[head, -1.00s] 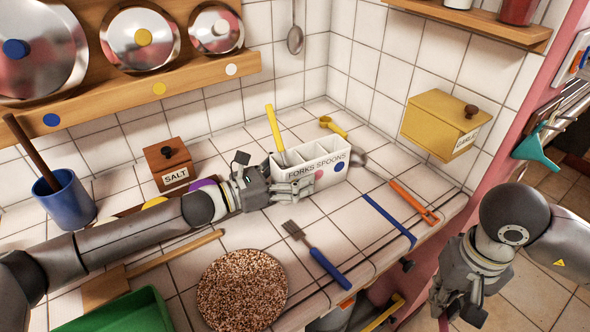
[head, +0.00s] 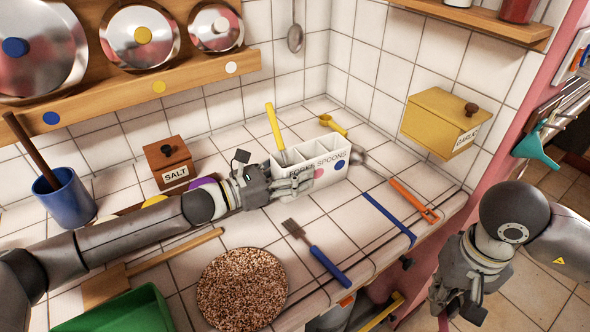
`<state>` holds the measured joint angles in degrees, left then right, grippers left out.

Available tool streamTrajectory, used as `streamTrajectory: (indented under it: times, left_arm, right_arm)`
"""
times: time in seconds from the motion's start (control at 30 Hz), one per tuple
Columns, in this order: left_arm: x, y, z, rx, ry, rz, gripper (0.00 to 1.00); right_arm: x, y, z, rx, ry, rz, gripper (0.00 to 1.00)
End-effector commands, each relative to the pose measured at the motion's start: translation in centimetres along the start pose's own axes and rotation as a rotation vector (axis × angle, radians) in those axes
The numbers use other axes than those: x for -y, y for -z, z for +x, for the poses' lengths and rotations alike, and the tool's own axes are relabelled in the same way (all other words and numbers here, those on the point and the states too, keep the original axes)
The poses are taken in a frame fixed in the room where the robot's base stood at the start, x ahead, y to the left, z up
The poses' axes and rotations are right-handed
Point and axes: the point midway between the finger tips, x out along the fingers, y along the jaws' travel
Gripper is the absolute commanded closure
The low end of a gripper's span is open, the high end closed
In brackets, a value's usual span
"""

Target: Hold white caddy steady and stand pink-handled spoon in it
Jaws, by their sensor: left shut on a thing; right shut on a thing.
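The white caddy (head: 338,172), lettered for forks and spoons, stands upright on the tiled counter near the back wall. A yellow-handled utensil (head: 274,128) stands in its left part. My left gripper (head: 305,183) is shut on the caddy's front left side and covers some lettering. My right gripper (head: 455,312) is low at the bottom right, off the counter, pointing down. It is shut on a thin thing, of which only an orange-pink sliver (head: 443,322) shows; I cannot tell if this is the pink-handled spoon. No clearly pink handle shows on the counter.
A salt box (head: 168,163), blue pot (head: 68,202) and speckled round mat (head: 241,289) are left.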

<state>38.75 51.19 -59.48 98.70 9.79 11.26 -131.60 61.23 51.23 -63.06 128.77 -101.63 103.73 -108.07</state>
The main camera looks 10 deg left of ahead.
Motion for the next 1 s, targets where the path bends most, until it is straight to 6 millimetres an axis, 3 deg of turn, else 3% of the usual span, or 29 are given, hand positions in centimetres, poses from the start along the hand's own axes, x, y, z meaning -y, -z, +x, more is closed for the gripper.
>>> streamTrajectory:
  times: [0.4,0.57,0.77,1.0]
  left_arm:
    - [0.1,0.0,0.0,0.000,0.001,-0.001,0.78]
    - [0.1,0.0,0.0,0.000,0.001,-0.001,0.78]
    - [0.1,0.0,0.0,0.000,0.001,-0.001,0.79]
    - [0.0,0.0,0.0,0.000,0.000,-0.001,0.79]
  right_arm:
    - [0.1,0.1,0.0,-0.002,0.000,-0.001,1.00]
    - [1.5,1.8,-0.5,-0.045,0.003,-0.025,1.00]
    - [6.7,7.8,-3.1,-0.227,0.014,-0.124,1.00]
    - [13.5,15.7,-8.7,-0.544,0.087,-0.317,1.00]
